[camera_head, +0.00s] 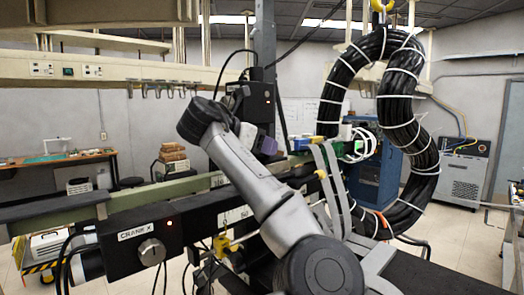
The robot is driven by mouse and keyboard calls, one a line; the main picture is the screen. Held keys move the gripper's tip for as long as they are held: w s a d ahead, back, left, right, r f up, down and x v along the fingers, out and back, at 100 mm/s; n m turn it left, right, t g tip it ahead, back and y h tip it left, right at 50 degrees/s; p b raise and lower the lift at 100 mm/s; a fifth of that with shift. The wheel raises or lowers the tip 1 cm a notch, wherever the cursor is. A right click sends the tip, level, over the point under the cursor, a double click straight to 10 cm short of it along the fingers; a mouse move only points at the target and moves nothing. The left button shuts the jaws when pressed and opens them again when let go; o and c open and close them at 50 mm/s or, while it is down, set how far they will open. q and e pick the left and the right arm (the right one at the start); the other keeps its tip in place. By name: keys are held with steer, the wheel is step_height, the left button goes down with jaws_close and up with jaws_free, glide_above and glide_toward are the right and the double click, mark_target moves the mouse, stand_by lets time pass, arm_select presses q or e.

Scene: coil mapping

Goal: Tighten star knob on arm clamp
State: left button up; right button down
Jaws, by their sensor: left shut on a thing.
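My left arm rises from the bottom middle and bends at its wrist at the upper left. My left gripper (251,136) is small and partly hidden behind the wrist, beside a black box (260,104) on the upright post. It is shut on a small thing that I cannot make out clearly. A purple part (268,146) shows right at its fingertips. I cannot tell whether this is the star knob, and I cannot clearly pick out the arm clamp. My right gripper is not in view.
A black rail with a silver knob (151,252) and a yellow fitting (222,243) runs across below. Thick black cables with white ties (398,85) loop at the right. Grey straps (333,190) hang beside my arm. A blue cabinet (383,170) stands behind.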

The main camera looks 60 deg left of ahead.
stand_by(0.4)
arm_select(q)
steer(key=o, duration=0.9)
